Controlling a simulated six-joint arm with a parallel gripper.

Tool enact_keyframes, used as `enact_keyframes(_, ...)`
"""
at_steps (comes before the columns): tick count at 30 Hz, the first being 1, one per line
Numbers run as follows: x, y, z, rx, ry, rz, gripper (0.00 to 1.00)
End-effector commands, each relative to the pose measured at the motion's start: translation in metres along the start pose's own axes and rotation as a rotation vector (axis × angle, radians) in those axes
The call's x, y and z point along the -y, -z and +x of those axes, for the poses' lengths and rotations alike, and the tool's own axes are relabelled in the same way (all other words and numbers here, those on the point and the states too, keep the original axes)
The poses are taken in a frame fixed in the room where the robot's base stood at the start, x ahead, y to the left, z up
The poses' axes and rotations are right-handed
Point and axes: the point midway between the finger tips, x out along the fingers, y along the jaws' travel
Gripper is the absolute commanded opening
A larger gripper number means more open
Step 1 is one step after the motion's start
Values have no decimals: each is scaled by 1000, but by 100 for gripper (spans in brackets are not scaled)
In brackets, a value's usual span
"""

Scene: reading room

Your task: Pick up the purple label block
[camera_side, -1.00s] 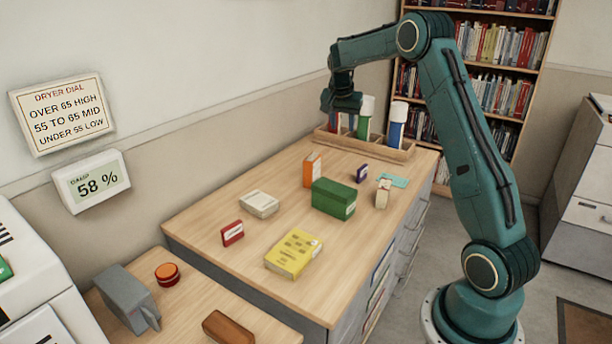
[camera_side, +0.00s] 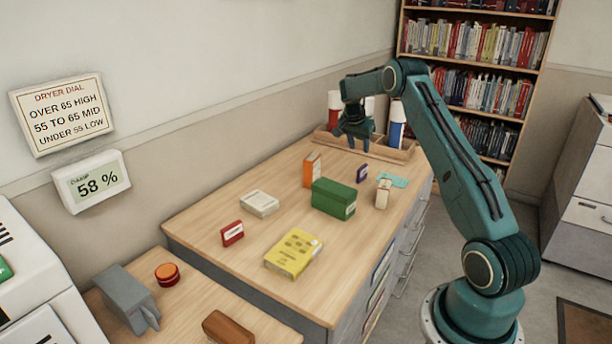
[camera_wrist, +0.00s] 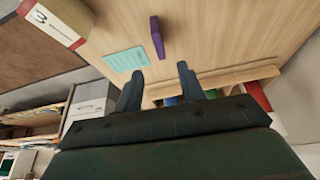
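The small purple label block (camera_side: 362,173) stands on the wooden desk top, right of the green box and near the teal card. In the wrist view the purple block (camera_wrist: 157,38) stands just beyond the fingertips, between their lines. My gripper (camera_side: 357,142) is above the back part of the desk, above and slightly left of the block and apart from it. In the wrist view my gripper (camera_wrist: 158,78) has its two fingers spread with nothing between them.
A green box (camera_side: 333,198), an orange box (camera_side: 312,170) and a cream tag-like item (camera_side: 382,193) stand near the block. A teal card (camera_wrist: 127,59) lies beside it. A wooden rack (camera_side: 393,153) with upright tubes is at the back.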

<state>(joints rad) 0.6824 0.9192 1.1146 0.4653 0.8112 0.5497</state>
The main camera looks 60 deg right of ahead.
Motion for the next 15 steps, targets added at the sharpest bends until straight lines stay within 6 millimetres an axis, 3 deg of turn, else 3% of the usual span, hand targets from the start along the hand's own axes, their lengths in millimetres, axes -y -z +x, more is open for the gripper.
enact_keyframes(9,-1,-1,48,2,-2,1,39)
enact_keyframes(15,-1,0,67,1,-1,1,39)
